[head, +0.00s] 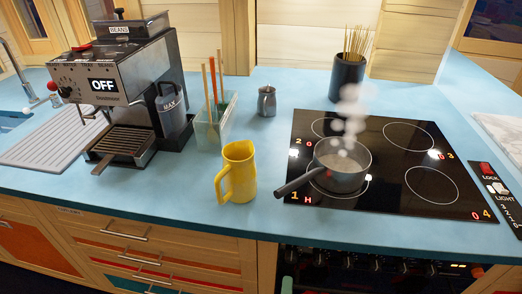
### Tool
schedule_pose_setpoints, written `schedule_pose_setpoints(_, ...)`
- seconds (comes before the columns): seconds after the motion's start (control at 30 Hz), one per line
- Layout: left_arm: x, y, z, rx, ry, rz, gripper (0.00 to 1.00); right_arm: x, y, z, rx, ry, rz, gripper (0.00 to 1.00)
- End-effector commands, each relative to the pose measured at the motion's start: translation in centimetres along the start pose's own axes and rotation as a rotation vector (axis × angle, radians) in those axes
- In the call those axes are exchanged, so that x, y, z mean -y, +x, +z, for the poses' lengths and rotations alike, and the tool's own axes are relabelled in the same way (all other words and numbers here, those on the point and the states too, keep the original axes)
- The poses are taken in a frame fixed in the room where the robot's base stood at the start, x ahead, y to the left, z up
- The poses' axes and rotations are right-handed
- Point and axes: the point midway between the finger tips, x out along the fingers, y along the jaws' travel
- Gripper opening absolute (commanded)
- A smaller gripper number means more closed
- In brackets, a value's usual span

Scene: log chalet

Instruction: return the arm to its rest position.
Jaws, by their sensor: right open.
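Only a small teal piece shows at the bottom edge of the head view, in front of the cabinets; it looks like a tip of my right gripper (287,284). The rest of that gripper and its arm is out of the picture. It is low, below the countertop (250,225), apart from everything on it, and nothing is seen held in it. My left gripper and arm are not in view.
A yellow jug (239,174) stands near the counter's front edge. A steaming saucepan (341,166) sits on the black hob (405,205), its handle pointing front-left. A coffee machine (115,85), utensil holder (212,132), small metal jug (267,102) and dark skewer pot (347,78) stand behind.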

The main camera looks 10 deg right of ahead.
Motion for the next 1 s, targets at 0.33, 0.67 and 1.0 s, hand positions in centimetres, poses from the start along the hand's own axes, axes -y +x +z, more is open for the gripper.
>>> schedule_pose_setpoints(0.33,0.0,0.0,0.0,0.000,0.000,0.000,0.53,-11.7,-2.2,2.8,0.348,-0.459,0.152,0.53)
schedule_pose_setpoints(0.67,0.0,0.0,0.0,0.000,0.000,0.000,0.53,-32.7,-13.2,-5.0,0.970,-1.187,0.503,0.53)
schedule_pose_setpoints(1.0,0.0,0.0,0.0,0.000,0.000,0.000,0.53,-40.9,-23.6,-18.3,1.434,-1.555,0.807,0.53)
